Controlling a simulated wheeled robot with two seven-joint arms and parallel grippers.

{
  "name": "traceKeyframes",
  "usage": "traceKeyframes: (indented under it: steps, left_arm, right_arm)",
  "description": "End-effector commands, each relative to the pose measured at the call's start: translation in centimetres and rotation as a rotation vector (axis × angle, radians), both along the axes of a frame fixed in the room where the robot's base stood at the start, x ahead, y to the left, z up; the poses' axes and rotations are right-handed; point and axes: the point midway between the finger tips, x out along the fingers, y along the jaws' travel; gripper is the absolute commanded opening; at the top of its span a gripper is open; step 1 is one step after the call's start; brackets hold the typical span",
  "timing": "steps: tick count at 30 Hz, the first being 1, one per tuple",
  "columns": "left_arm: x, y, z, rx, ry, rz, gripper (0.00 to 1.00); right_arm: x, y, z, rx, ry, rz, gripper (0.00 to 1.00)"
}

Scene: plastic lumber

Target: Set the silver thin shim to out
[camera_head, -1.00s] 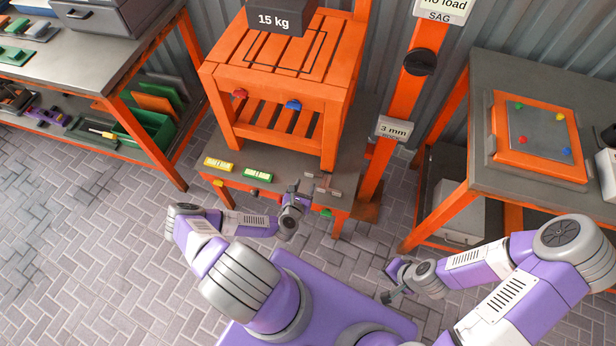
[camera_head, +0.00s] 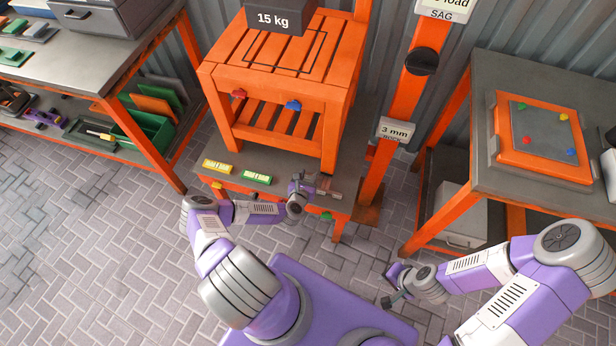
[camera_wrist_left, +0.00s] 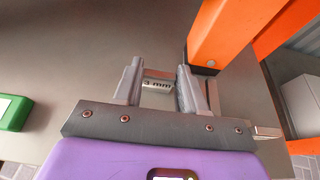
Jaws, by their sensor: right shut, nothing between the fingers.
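The silver thin shim, marked "3 mm" (camera_wrist_left: 157,85), lies on the grey bench top and shows between the two fingers of my left gripper (camera_wrist_left: 160,78) in the left wrist view. The fingers stand apart on either side of it; I cannot tell whether they touch it. In the head view my left gripper (camera_head: 300,181) is over the front right of the bench, and it partly hides the small silver pieces (camera_head: 328,192) there. My right gripper (camera_head: 391,287) is shut and empty, low over the floor at the right.
An orange slatted stand (camera_head: 285,75) bears a dark 15 kg weight (camera_head: 273,20) behind the gripper. A yellow block (camera_head: 217,166) and a green block (camera_head: 257,178) lie left on the bench. An orange post (camera_head: 400,100) rises at the right.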

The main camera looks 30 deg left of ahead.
Motion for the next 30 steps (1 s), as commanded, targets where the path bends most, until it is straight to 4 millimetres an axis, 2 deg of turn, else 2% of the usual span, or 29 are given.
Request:
traceKeyframes:
  steps: [1, 7, 8, 14, 21, 24, 30]
  left_arm:
    - [0.0, 0.0, 0.0, 0.0, 0.0, 0.0, 0.32]
    - [0.0, 0.0, 0.0, 0.001, 0.0, 0.0, 0.01]
    - [0.0, 0.0, 0.0, 0.001, 0.0, 0.0, 0.0]
    - [-0.4, -0.1, -0.1, 0.0, 0.001, 0.0, 0.0]
    - [-4.2, -0.9, -0.2, -0.002, 0.002, 0.001, 0.0]
    - [-5.1, -1.2, -0.1, -0.001, 0.002, 0.0, 0.0]
    - [-5.4, -1.3, -0.1, 0.0, 0.003, 0.0, 0.0]
  right_arm:
    - [0.0, 0.0, 0.0, 0.0, 0.0, 0.0, 0.0]
    - [0.0, 0.0, 0.0, 0.0, 0.0, 0.0, 0.0]
    - [0.0, 0.0, 0.0, 0.0, 0.0, 0.0, 0.0]
    - [0.0, 0.0, -0.1, 0.0, 0.0, 0.0, 0.0]
    - [0.0, 0.0, -0.5, 0.0, 0.0, 0.0, 0.0]
    - [0.0, 0.0, -0.6, 0.0, 0.0, 0.0, 0.0]
    - [0.0, 0.0, -0.6, 0.0, 0.0, 0.0, 0.0]
